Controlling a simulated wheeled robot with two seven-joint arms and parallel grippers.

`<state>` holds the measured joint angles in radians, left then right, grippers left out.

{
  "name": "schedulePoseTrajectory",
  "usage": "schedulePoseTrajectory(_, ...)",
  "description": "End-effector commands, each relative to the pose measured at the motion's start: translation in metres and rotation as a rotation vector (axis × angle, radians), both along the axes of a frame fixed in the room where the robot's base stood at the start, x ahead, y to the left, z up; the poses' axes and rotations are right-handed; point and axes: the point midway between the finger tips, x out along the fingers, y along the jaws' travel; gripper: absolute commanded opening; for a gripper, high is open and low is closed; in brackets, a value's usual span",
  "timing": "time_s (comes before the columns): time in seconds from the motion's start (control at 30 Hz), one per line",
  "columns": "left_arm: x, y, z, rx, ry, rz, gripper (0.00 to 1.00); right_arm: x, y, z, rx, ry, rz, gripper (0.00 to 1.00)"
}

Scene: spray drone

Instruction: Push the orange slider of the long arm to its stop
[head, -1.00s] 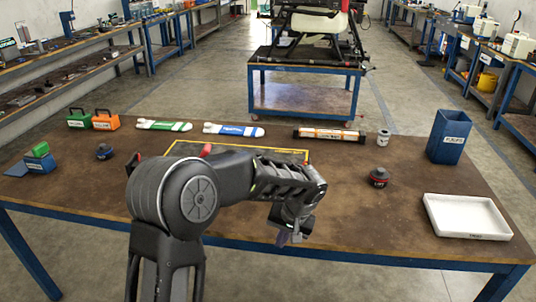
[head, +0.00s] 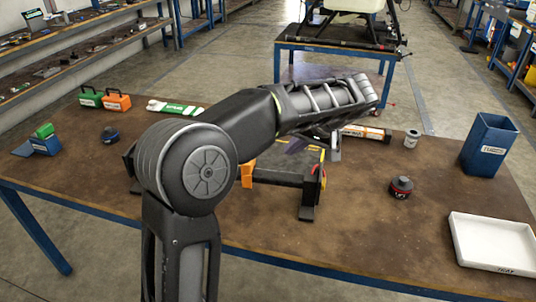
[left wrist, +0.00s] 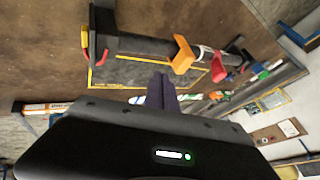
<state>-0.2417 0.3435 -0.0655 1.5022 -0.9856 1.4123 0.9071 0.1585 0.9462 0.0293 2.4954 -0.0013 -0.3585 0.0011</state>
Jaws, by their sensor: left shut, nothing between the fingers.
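The long arm, a black tube (head: 277,178), lies across dark end stands (head: 310,197) at mid-table, partly hidden behind my left arm. Its orange slider (head: 247,173) sits around the tube and also shows in the left wrist view (left wrist: 182,55). My left gripper's purple fingers (left wrist: 160,92) are shut and empty, apart from the tube and slider in the picture. They show partly in the head view (head: 291,146). My right gripper is out of view.
A yellow-outlined area (left wrist: 125,88) lies by the long arm. A black-and-red knob part (head: 400,188), white tray (head: 490,243), blue bin (head: 487,145) and small can (head: 411,138) stand to the right. Green and orange cases (head: 117,102) stand back left. The front table is clear.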

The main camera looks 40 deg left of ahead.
Motion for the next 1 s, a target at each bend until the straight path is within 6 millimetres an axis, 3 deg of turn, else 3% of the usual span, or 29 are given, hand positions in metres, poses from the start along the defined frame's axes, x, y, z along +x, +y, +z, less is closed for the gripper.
schedulePoseTrajectory(0.27,0.001,0.001,-0.004,-0.001,0.001,-0.001,0.00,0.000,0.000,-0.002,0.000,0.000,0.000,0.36)
schedulePoseTrajectory(0.47,0.003,0.012,-0.020,-0.001,0.003,0.001,0.00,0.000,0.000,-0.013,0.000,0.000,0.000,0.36)
schedulePoseTrajectory(0.9,0.015,0.060,-0.083,-0.001,0.005,0.000,0.00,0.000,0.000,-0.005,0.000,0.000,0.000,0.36)
schedulePoseTrajectory(1.0,0.007,0.076,-0.079,-0.002,0.001,0.000,0.00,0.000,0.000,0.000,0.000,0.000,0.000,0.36)
